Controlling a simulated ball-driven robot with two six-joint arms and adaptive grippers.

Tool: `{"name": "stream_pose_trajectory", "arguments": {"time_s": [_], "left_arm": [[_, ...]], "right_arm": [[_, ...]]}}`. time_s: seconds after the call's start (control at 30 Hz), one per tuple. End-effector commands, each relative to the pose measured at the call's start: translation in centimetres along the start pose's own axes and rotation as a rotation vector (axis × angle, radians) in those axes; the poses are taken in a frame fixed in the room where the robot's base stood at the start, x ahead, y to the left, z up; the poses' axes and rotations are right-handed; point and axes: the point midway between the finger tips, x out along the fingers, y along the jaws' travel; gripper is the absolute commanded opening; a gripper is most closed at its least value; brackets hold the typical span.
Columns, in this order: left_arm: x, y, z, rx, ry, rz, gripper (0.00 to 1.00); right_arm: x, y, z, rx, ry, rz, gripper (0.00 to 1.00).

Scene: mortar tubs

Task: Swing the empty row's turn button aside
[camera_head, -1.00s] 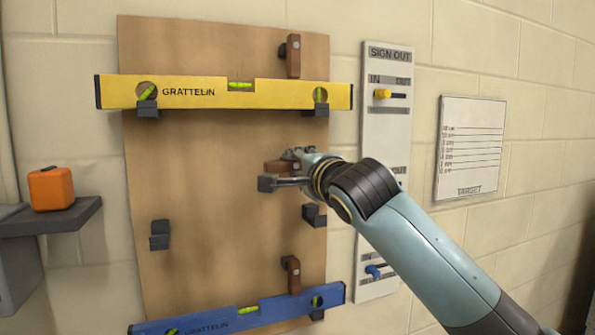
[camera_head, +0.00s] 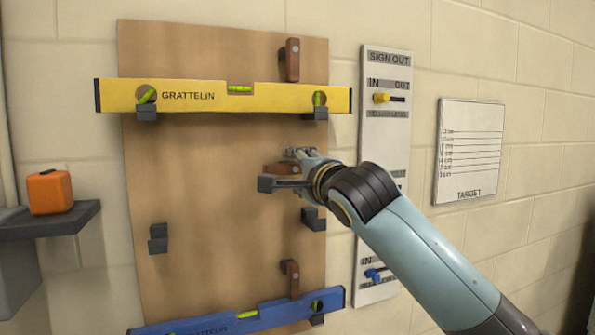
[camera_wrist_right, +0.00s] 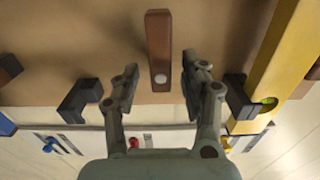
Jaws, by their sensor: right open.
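The empty row is the middle one, between the yellow level (camera_head: 205,94) and the blue level (camera_head: 232,318). Its brown turn button (camera_head: 278,169) lies sideways in the head view, unlike the upright top button (camera_head: 292,60) and bottom button (camera_head: 291,279). My right gripper (camera_head: 281,168) is open around the middle button, partly hiding it. In the right wrist view, the button (camera_wrist_right: 158,45) shows between the two open fingers (camera_wrist_right: 160,76), with a visible gap on each side. A light round spot marks its near end. My left gripper is not in view.
Dark brackets (camera_head: 158,238) and (camera_head: 313,219) of the middle row are empty. A sign-out board (camera_head: 384,145) with sliding pegs hangs right of the wooden panel (camera_head: 200,190), partly behind my arm. A target sheet (camera_head: 470,150) hangs further right. An orange box (camera_head: 49,191) sits on a shelf at left.

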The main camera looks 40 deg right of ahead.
Motion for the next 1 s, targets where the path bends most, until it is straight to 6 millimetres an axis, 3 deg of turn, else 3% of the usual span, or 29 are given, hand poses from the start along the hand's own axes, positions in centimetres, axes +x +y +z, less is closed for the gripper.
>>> {"name": "stream_pose_trajectory", "arguments": {"time_s": [0.23,0.5,0.7,1.0], "left_arm": [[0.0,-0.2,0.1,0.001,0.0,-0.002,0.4],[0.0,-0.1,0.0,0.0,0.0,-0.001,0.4],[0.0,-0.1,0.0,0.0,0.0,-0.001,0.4],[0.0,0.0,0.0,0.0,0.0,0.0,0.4]], "right_arm": [[-1.5,0.0,0.0,-0.001,-0.002,0.0,0.44],[-7.4,0.1,0.0,-0.002,-0.001,0.002,0.44],[-10.8,0.1,0.0,0.0,-0.001,0.002,0.44],[-12.1,0.0,0.0,0.0,0.001,0.0,0.44]]}}
